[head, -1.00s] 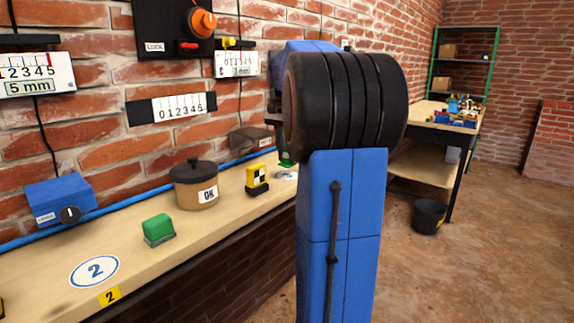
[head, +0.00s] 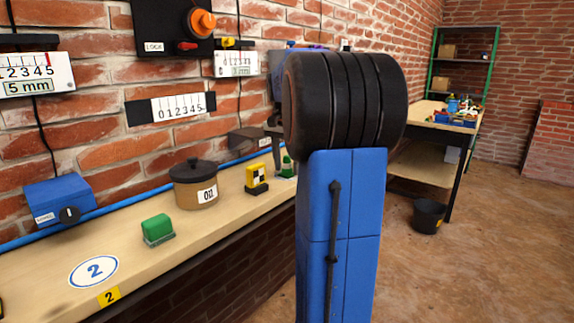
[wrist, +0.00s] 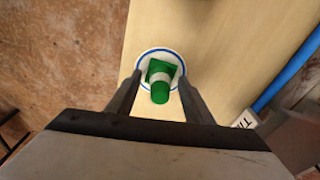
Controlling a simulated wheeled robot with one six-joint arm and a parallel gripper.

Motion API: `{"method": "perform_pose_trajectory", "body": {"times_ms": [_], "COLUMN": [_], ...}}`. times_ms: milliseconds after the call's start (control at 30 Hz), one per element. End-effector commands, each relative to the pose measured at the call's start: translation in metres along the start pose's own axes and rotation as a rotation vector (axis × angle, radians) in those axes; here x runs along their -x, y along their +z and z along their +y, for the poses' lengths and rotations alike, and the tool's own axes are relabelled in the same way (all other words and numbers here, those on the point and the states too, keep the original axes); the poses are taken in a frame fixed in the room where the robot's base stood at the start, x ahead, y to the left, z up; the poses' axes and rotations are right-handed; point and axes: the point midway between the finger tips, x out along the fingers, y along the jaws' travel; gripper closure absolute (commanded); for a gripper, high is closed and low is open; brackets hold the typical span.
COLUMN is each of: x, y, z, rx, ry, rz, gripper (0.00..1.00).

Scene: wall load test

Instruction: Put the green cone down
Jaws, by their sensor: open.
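The green cone (wrist: 160,92), with a white band and a square base, stands upright on a white round mark with a blue ring (wrist: 143,62) on the bench. In the head view the cone (head: 287,167) is at the right end of the visible bench, partly beside my arm. My gripper (wrist: 160,80) is open, with one finger on each side of the cone and a gap visible around it. In the head view my gripper is mostly hidden behind my own arm.
On the bench (head: 140,235), a yellow-and-black block (head: 256,179) stands left of the cone, then a lidded brown pot (head: 195,185) and a green block (head: 157,229). The brick wall with gauges is close behind. A blue pipe (wrist: 290,70) runs along the bench's back.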

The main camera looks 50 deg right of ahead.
Motion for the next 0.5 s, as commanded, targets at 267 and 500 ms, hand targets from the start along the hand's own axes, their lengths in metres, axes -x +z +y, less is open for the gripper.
{"method": "perform_pose_trajectory", "body": {"times_ms": [267, 500], "x": [0.021, 0.067], "y": [-0.001, -0.001], "z": [-0.001, -0.001], "rx": [0.0, 0.0], "ry": [-0.002, -0.002], "rz": [0.002, 0.003], "gripper": [0.53, 0.53]}}
